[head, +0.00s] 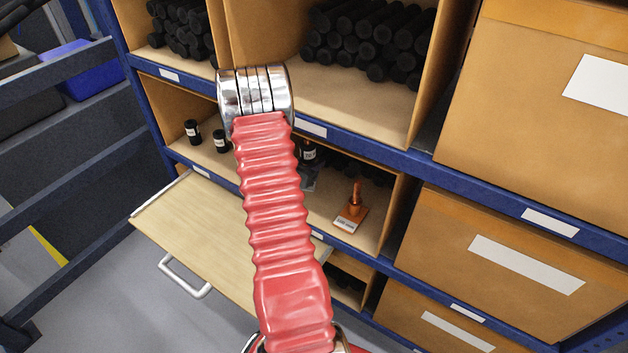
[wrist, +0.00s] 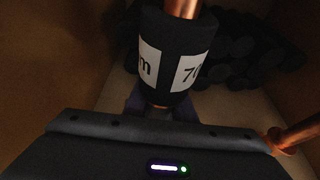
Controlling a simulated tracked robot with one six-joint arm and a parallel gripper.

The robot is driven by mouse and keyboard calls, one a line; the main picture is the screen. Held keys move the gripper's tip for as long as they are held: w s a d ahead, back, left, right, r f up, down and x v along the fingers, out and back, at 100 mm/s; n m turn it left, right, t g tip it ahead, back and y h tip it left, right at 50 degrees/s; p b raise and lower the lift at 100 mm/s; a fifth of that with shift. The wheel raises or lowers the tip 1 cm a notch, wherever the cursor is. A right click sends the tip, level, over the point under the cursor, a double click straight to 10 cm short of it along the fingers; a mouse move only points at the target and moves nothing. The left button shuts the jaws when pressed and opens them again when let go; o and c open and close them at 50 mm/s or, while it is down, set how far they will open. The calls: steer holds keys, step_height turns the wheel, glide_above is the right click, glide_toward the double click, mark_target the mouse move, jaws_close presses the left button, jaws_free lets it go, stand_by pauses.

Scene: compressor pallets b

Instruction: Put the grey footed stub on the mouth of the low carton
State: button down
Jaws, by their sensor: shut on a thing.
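In the wrist view a dark sleeve with white labels (wrist: 172,55), on a copper tube, stands close to the camera. My gripper (wrist: 158,108) is shut at its lower end; its fingertips are mostly hidden. In the head view a small dark labelled piece (head: 308,152) shows beside my red arm, with part of my grey gripper below it. I cannot make out a foot on the held piece. An open carton low in the rack (head: 349,278) holds dark rolls; I cannot tell whether it is the low carton.
Two black labelled pieces (head: 193,132) stand in the left bay. Upper bays hold black rolls (head: 365,40). A pulled-out wooden board (head: 195,235) juts out at left. Closed cartons (head: 490,260) fill the right.

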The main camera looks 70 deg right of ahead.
steer(key=shift+f, duration=0.65)
steer(key=shift+f, duration=0.1)
steer(key=shift+f, duration=2)
steer(key=shift+f, duration=0.1)
steer(key=c, duration=1.5)
jaws_free()
steer(key=v, duration=1.2)
